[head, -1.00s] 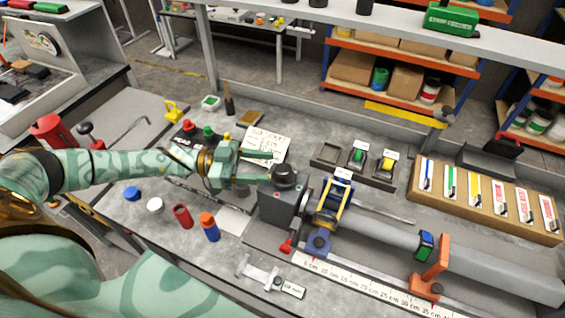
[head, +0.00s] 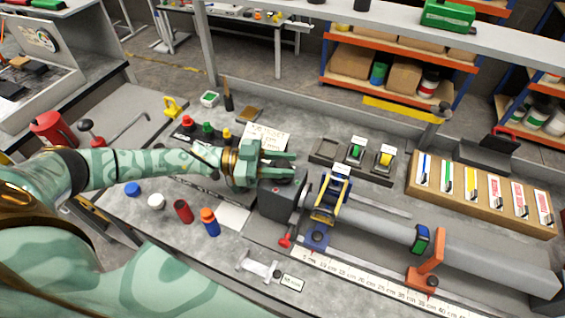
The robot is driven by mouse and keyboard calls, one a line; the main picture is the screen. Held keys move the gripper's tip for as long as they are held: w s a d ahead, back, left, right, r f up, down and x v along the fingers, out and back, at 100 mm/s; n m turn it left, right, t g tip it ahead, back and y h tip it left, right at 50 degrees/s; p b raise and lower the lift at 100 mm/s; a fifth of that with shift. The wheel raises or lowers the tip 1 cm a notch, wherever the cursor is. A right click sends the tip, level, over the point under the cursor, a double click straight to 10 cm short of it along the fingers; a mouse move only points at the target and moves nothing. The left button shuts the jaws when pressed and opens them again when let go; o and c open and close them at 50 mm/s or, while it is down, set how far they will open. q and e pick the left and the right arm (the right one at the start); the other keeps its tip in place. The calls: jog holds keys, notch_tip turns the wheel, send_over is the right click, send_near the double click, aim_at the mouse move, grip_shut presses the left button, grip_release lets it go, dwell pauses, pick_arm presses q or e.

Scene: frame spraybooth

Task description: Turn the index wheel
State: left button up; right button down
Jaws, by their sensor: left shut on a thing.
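The index wheel, seemingly the dark round knob (head: 283,164), sits on top of the grey block (head: 279,204) at the left end of the long grey tube. My left gripper (head: 281,164) reaches in from the left. Its two pale green fingers lie either side of the knob and are shut on it, hiding much of it. My right gripper is not in view.
A blue and yellow clamp (head: 327,206) and an orange stand (head: 427,273) sit along the tube. A red-tipped lever (head: 286,241) juts out in front of the block. A blue and orange bottle (head: 209,222) and a red cylinder (head: 183,211) stand left.

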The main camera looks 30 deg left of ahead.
pick_arm(q)
jog(key=n+t+y+p, duration=0.1)
jog(key=t+p, duration=0.1)
jog(key=n+t+y+p, duration=0.2)
jog(key=p, duration=0.1)
jog(key=n+t+y+p, duration=0.1)
jog(key=n+t+p, duration=0.1)
jog(key=p, duration=0.1)
jog(key=shift+s+r+t+y, duration=0.1)
jog(key=shift+r+t+y, duration=0.15)
jog(key=shift+t+y, duration=0.15)
jog(key=shift+f+n+t+y+p, duration=0.2)
jog(key=shift+n+t+y+p, duration=1.3)
jog(key=shift+n+y+p, duration=0.75)
jog(key=shift+y+b, duration=0.25)
jog(key=shift+b, duration=0.15)
jog(key=o, duration=0.9)
jog(key=shift+o, duration=0.2)
jog(key=b+v, duration=0.1)
jog(key=v, duration=1.5)
jog(key=shift+b, duration=0.35)
jog(key=shift+s, duration=0.1)
